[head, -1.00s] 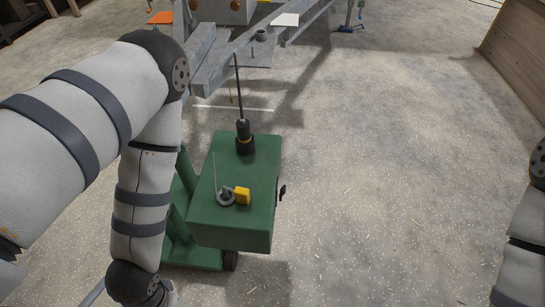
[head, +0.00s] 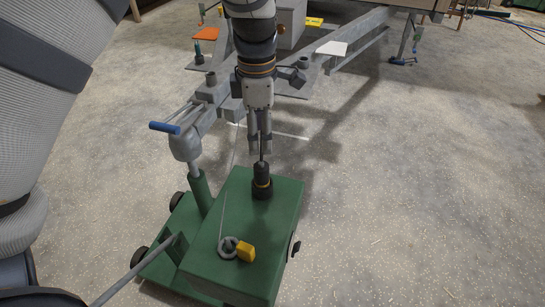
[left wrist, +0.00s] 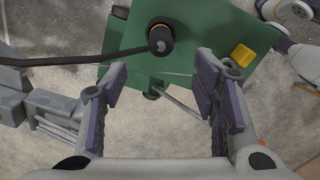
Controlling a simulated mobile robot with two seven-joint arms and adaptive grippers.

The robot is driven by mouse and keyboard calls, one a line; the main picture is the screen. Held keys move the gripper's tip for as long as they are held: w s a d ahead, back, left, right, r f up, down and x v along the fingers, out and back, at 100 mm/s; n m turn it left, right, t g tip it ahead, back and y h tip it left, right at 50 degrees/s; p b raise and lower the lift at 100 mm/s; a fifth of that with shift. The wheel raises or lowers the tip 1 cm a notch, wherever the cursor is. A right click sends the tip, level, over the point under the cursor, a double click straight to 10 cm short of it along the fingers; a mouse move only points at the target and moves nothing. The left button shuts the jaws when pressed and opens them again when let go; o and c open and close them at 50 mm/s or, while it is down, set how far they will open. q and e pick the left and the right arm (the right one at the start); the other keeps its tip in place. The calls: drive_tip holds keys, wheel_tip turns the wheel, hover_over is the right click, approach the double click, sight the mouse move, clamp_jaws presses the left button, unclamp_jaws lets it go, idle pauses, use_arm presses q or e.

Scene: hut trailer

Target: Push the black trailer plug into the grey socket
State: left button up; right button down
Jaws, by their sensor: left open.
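The black plug (head: 262,182) with a yellowish ring stands upright on the green box (head: 285,215). In the left wrist view the plug (left wrist: 160,38) is seen from above, its black cable (left wrist: 80,60) running left. My left gripper (head: 260,148) points down just above the plug in the head view, open and empty. In the left wrist view its fingers (left wrist: 161,78) are apart, with the plug beyond the fingertips, not between them. A grey cylindrical fitting (head: 303,62) sits by the trailer frame, partly beside my wrist; I cannot tell whether it is the socket. My right gripper is out of view.
A grey ring (head: 228,247) and a yellow block (head: 246,252) lie on the green box. The trailer drawbar (head: 208,98), with a blue-gripped handle (head: 165,128), stands behind it at left. An orange plate (head: 201,31) is further back. The floor at right is clear.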

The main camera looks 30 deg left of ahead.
sight(261, 166)
use_arm(q)
wheel_tip(261, 166, down, 12)
drive_tip(key=shift+r+b, duration=0.1)
drive_tip(key=shift+b, duration=0.4)
clamp_jaws()
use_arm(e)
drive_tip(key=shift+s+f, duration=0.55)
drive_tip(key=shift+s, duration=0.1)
